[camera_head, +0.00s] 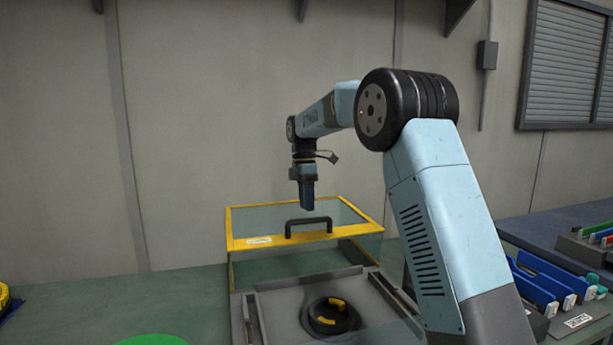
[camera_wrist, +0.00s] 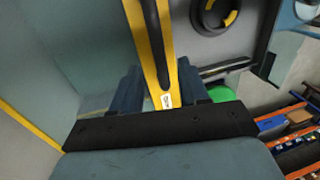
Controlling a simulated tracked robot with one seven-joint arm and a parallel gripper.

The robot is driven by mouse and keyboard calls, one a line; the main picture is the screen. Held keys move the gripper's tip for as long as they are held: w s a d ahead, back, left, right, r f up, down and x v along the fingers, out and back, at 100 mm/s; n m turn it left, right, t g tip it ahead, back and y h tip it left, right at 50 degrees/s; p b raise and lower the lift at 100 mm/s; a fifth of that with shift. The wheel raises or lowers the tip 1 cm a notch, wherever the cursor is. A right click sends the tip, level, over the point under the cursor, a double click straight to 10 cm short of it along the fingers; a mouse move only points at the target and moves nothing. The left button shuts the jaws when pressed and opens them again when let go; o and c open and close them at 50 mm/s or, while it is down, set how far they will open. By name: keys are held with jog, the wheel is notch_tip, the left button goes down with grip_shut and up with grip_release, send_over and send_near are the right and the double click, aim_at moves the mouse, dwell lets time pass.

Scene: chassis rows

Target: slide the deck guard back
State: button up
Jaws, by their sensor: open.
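The deck guard (camera_head: 353,231) is a clear box with a yellow frame, at the back of a grey deck with side rails. Its black handle (camera_head: 309,221) stands on the yellow front bar. My gripper (camera_head: 307,208) points down just above the handle and looks apart from it. In the wrist view my gripper (camera_wrist: 158,85) is open, with its two blue fingers on either side of the yellow bar (camera_wrist: 168,60) and the handle (camera_wrist: 153,40). I cannot tell how far above the handle the fingertips are.
A black round part (camera_head: 331,317) with yellow marks lies uncovered on the deck in front of the guard. A green disc (camera_head: 153,340) is on the bench at front left. Blue racks (camera_head: 545,285) stand at the right. A wall (camera_head: 250,110) rises behind.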

notch_tip(320, 180, up, 9)
jog(key=w, duration=0.2)
jog(key=shift+a+r, duration=0.15)
jog(key=shift+a, duration=0.1)
